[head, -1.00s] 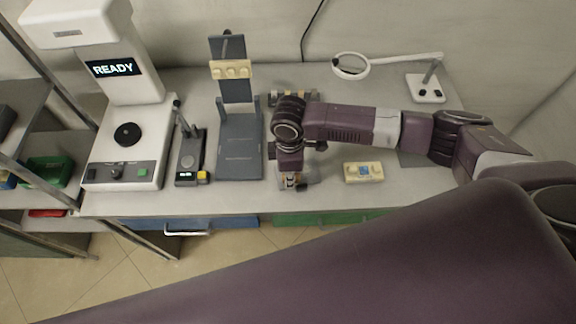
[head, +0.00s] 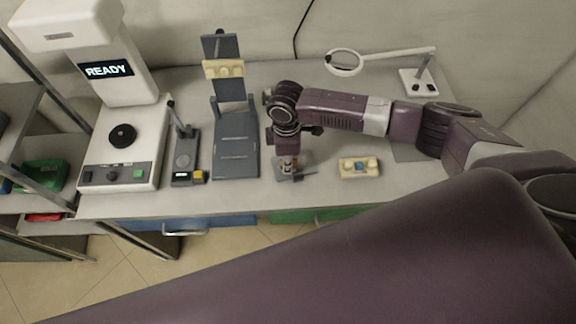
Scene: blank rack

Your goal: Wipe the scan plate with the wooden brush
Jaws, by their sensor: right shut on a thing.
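My right gripper (head: 290,174) points down over the front middle of the table. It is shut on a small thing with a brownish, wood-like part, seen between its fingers. This may be the wooden brush, but the gripper hides most of it. A white machine (head: 146,130) at the left has a lit READY display. Its flat base carries a round black disc (head: 122,135), which may be the scan plate; nothing lies on it. The gripper is well to the right of this machine. My left gripper is not in view.
Between machine and gripper stand a small grey device (head: 187,160) and a blue-grey stand (head: 235,158) with a cream block on its upright. A magnifier lamp (head: 418,82) stands at the back right.

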